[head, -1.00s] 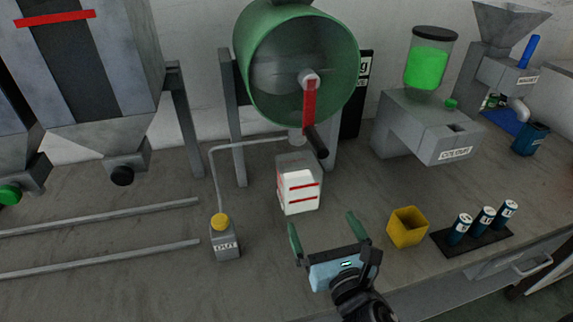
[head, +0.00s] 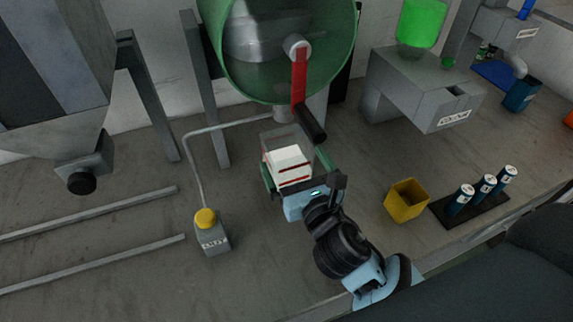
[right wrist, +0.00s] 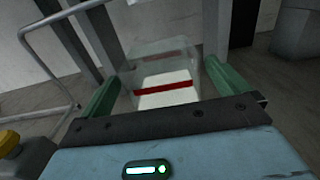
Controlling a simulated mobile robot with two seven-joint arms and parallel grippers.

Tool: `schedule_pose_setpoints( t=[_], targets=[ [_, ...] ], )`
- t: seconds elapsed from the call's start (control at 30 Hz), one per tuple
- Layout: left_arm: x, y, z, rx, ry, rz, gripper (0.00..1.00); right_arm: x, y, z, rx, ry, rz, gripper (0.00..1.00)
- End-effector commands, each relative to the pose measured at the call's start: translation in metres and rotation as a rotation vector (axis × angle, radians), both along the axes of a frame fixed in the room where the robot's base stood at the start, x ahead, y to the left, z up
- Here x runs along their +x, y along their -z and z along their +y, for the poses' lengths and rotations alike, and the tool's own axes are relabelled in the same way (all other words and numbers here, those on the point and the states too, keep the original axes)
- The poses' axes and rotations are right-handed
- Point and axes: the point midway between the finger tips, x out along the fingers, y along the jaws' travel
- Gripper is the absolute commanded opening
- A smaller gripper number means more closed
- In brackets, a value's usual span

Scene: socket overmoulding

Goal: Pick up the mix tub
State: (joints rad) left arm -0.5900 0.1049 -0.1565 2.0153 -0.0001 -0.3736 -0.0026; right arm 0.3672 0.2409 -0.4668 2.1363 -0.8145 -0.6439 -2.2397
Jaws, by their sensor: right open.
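The mix tub (head: 286,150) is a clear box with white contents and red lines on its side. It stands on the bench below the green drum. It also shows in the right wrist view (right wrist: 166,92), straight ahead between the fingers. My right gripper (head: 296,172) is open, with one green finger on each side of the tub. In the right wrist view the open fingers (right wrist: 160,85) flank the tub; I cannot tell whether they touch it. My left gripper is not in view.
The green drum (head: 335,75) with a red crank (head: 299,75) hangs just above and behind the tub. A grey box with a yellow button (head: 206,218) stands to the left. A yellow bin (head: 406,201) and a black rack of blue cylinders (head: 470,208) stand to the right.

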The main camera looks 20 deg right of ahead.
Motion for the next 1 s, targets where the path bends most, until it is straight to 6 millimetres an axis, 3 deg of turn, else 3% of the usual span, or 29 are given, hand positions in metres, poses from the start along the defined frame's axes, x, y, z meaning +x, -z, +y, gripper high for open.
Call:
schedule_pose_setpoints(
  t=[0.13, 0.5, 0.77, 1.0],
  targets=[
    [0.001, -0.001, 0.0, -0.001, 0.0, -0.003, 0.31, 0.005, -0.001, 0.0, 0.002, 0.0, -0.001, 1.0],
    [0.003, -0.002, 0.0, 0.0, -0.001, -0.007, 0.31, 0.049, -0.003, 0.001, 0.001, 0.001, 0.0, 1.0],
    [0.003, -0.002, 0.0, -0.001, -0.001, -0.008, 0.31, 0.052, -0.003, 0.001, 0.001, 0.0, 0.001, 1.0],
    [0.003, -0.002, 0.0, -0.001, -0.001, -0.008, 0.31, 0.052, -0.003, 0.001, 0.001, 0.0, 0.001, 0.71]
  ],
)
